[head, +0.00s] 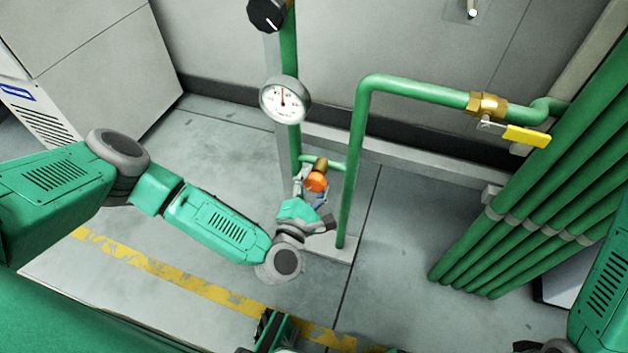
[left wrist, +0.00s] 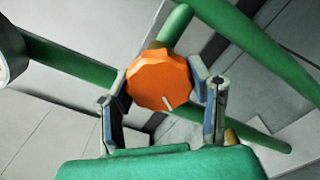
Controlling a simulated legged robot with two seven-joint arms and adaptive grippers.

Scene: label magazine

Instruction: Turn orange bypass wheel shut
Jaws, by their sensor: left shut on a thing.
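The orange bypass wheel (head: 317,182) sits on a brass valve (head: 320,164) on a short green cross pipe, low between two upright green pipes. My left gripper (head: 311,184) is at the wheel, its fingers closed on the rim. In the left wrist view the wheel (left wrist: 160,80) sits between the two fingers of my left gripper (left wrist: 162,92), one on each side. A white mark on its face points down and slightly right. A green and black part at the bottom edge of the head view seems to be my right gripper (head: 270,332); its fingers are unclear.
A round gauge (head: 285,100) and a black knob (head: 267,14) are on the left upright pipe. A brass valve with a yellow lever (head: 526,136) is at the right. Several green pipes (head: 530,200) slant along the right. Open floor lies left, with a worn yellow stripe (head: 190,284).

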